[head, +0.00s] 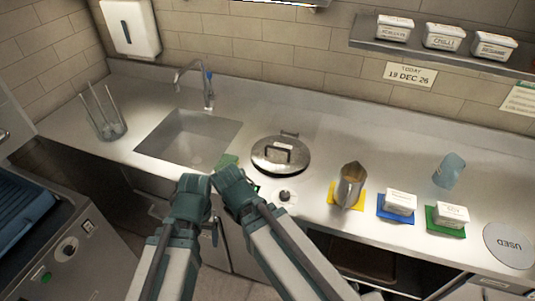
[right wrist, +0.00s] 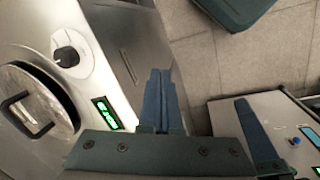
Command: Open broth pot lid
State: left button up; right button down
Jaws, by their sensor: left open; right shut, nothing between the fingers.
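The broth pot lid (head: 281,157) is a round metal lid with a black bar handle. It lies flat over the round well in the counter, right of the sink, and looks closed. It also shows at the left edge of the right wrist view (right wrist: 38,105). My left gripper (head: 213,232) is open and low in front of the counter's front edge, mostly hidden by my arms. My right gripper (right wrist: 161,105) is shut and empty, apart from the lid. In the head view its fingers are hidden.
A knob (head: 285,196) and a green display (right wrist: 106,113) sit in front of the lid. The sink (head: 190,138) is left. The counter behind the lid is clear.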

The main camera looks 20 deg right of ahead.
jog(key=w+d+n+t+h+b, duration=0.1)
jog(key=w+d+n, duration=0.1)
jog(key=n, duration=0.1)
jog(key=w+d+n+t+h+b, duration=0.1)
jog(key=w+d+n+t, duration=0.1)
jog(key=w+n, duration=0.1)
jog(key=w+d+n+t+b, duration=0.1)
jog(key=w+d+n, duration=0.1)
jog(key=w+n, duration=0.1)
jog(key=shift+w+d+r+n+h, duration=0.1)
jog(key=shift+w+r+n+h, duration=0.05)
jog(key=shift+r+n+h, duration=0.2)
pick_arm(q)
notch_tip(320, 180, down, 6)
jog(key=b, duration=0.2)
jog(key=shift+a+r+b, duration=0.1)
jog(key=shift+b, duration=0.25)
pick_arm(e)
jog(key=w+d+r+n+t+h, duration=0.2)
jog(key=w+d+r+n+t, duration=0.2)
jog(key=n, duration=0.9)
jog(key=w+r+t, duration=0.1)
jog(key=w, duration=0.2)
jog(key=shift+w+t, duration=0.25)
jog(key=shift+t, duration=0.05)
jog(key=shift+d+n+h, duration=0.1)
jog(key=shift+n+h, duration=0.15)
